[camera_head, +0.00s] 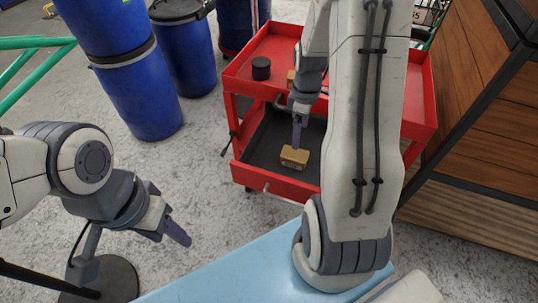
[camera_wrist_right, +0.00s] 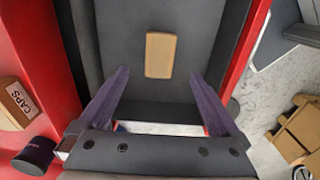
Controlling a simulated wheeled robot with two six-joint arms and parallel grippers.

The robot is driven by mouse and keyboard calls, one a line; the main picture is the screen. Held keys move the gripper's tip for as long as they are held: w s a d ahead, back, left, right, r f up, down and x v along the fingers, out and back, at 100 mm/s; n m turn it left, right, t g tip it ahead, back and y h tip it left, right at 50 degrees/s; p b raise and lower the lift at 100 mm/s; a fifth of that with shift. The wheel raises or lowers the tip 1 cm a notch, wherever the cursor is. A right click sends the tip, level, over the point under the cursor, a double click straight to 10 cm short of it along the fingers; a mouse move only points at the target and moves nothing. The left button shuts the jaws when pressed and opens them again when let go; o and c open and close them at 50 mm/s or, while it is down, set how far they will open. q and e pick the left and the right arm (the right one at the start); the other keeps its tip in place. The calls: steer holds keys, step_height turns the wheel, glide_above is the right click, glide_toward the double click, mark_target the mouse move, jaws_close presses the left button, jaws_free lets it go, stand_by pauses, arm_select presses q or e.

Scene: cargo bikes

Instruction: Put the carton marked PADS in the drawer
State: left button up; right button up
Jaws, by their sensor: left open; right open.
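A small tan carton (camera_head: 294,157) lies on the dark floor of the open drawer (camera_head: 262,160) of a red cart. The right wrist view also shows the carton (camera_wrist_right: 160,55), with no readable marking on its visible face, so I cannot tell whether it is the one marked PADS. My right gripper (camera_head: 298,140) is open above the drawer. In the right wrist view its spread fingers (camera_wrist_right: 160,76) appear on either side of the carton's near end and hold nothing. My left gripper (camera_head: 178,234) is open and empty over the grey floor, left of the cart.
On the red cart top (camera_head: 240,72) stand a black cylinder (camera_head: 261,68) and a carton marked CAPS (camera_wrist_right: 17,103). Blue barrels (camera_head: 140,95) stand at the left, a wooden cabinet (camera_head: 480,130) at the right. A pale blue surface (camera_head: 225,272) lies in front. Floor between barrels and cart is clear.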

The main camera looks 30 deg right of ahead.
steer(key=s+a+r, duration=0.1)
steer(key=a+r, duration=0.2)
steer(key=a, duration=0.5)
steer(key=s+a+r, duration=0.1)
steer(key=a+r, duration=0.2)
steer(key=a, duration=0.5)
steer(key=s+a+r, duration=0.2)
steer(key=s+a, duration=0.4)
steer(key=s, duration=0.1)
steer(key=s+a+r+y, duration=0.1)
steer(key=s+a+r, duration=0.2)
steer(key=s+a, duration=0.4)
steer(key=shift+s+r+m, duration=0.25)
steer(key=shift+s+m, duration=0.15)
steer(key=shift+s, duration=0.4)
step_height(320, 180, up, 12)
steer(key=p, duration=1.2)
steer(key=shift+r, duration=0.1)
